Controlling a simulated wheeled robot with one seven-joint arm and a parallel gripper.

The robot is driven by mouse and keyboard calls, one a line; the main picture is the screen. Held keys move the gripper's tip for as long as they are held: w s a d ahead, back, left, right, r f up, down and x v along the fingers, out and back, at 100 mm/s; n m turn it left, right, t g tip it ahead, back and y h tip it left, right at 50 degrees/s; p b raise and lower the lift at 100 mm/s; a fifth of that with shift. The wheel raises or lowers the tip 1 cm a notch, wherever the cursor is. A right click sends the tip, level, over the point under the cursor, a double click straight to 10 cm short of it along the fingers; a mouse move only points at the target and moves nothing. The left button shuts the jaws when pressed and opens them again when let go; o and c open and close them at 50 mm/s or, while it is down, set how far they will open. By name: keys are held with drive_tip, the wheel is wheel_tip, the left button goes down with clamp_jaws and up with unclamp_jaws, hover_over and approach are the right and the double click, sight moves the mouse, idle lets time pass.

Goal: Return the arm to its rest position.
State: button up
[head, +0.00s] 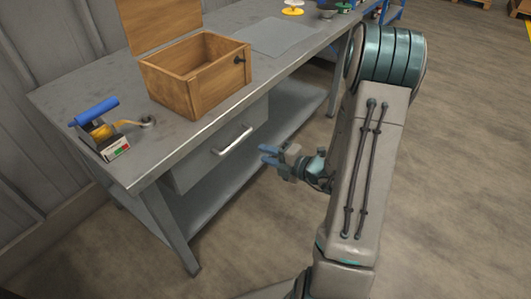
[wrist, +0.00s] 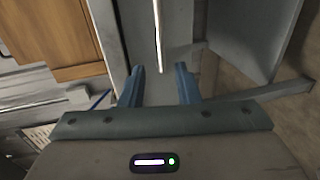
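My gripper (head: 270,155) has blue fingers and hangs in front of the workbench, near the drawer's handle but apart from it, in the head view. In the wrist view my gripper (wrist: 160,86) shows its two blue fingers spread with a clear gap and nothing between them. My arm stands folded at the right of the head view, over the floor beside the bench.
The grey workbench (head: 70,92) carries an open wooden box (head: 185,90), a device with a blue handle (head: 97,113), and a grey mat (head: 283,37). Its drawer (head: 205,160) has a pale handle (head: 235,140). The floor (head: 455,150) right of my arm is clear.

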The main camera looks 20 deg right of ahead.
idle(0.3)
drive_tip(key=s+a+r+n+g+y+p, duration=0.1)
drive_tip(key=s+a+r+n+g+p, duration=0.5)
drive_tip(key=r+n, duration=0.45)
drive_tip(key=s+a+r+n+g+p, duration=0.55)
drive_tip(key=r+n, duration=0.25)
drive_tip(key=n, duration=0.5)
drive_tip(key=s+d+r+n+h+p, duration=0.2)
drive_tip(key=r+n+h+p, duration=0.1)
drive_tip(key=r+n, duration=0.3)
drive_tip(key=s+d+r+n+t+h+p, duration=0.1)
drive_tip(key=s+d+r+n+h+p, duration=0.1)
drive_tip(key=n, duration=0.7)
drive_tip(key=s+d+r+n+h+p, duration=0.3)
drive_tip(key=r+n+h+p, duration=0.2)
drive_tip(key=r+n, duration=0.3)
drive_tip(key=shift+s+r+t+p, duration=0.4)
drive_tip(key=shift+r+p, duration=0.3)
drive_tip(key=shift+r, duration=0.1)
